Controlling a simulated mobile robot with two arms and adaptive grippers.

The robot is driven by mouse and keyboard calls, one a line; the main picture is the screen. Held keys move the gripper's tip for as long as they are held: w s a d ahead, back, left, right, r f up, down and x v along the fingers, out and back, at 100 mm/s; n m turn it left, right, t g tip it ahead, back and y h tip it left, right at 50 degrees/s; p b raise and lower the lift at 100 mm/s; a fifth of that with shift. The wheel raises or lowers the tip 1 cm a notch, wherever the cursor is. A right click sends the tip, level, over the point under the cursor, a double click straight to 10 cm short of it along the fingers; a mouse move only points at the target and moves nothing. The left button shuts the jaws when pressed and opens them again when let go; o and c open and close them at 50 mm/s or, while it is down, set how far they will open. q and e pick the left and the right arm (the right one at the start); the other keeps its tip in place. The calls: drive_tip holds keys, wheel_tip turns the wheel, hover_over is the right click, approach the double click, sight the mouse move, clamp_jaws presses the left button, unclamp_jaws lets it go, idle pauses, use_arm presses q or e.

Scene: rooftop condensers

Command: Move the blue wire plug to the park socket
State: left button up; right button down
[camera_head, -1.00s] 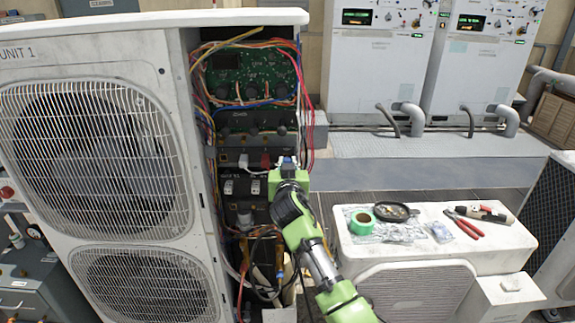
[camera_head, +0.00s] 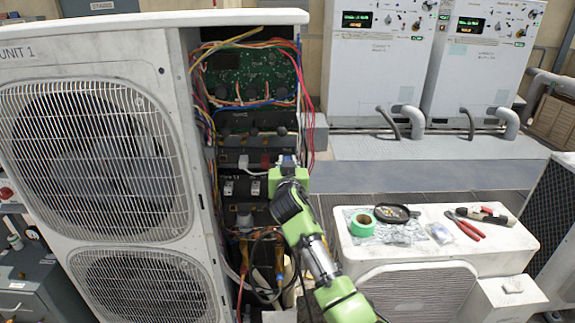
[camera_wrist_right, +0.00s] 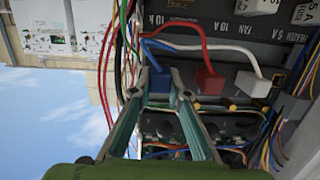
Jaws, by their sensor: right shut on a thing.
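My right gripper (camera_head: 287,163) is at the open wiring bay of the unit 1 condenser (camera_head: 170,19). In the wrist view its fingertips (camera_wrist_right: 160,78) are closed on the blue wire plug (camera_wrist_right: 159,84), at the row of plugs. A blue wire runs from the plug. The red plug (camera_wrist_right: 208,82) and white plug (camera_wrist_right: 252,84) sit beside it in the row. A small dark socket (camera_wrist_right: 279,78) lies beyond the white plug; I cannot read a park label. Whether the blue plug is seated is unclear. My left gripper is not in view.
Loose wires (camera_head: 305,85) hang around the green circuit board (camera_head: 238,75). A low white unit (camera_head: 425,250) at right carries green tape (camera_head: 361,223), a black dish (camera_head: 392,212) and red-handled pliers (camera_head: 468,228).

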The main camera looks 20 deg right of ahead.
drive_tip(key=shift+w+d+r, duration=0.1)
drive_tip(key=shift+w+r, duration=0.05)
drive_tip(key=shift+w, duration=0.05)
idle(0.4)
drive_tip(key=c, duration=1.9)
unclamp_jaws()
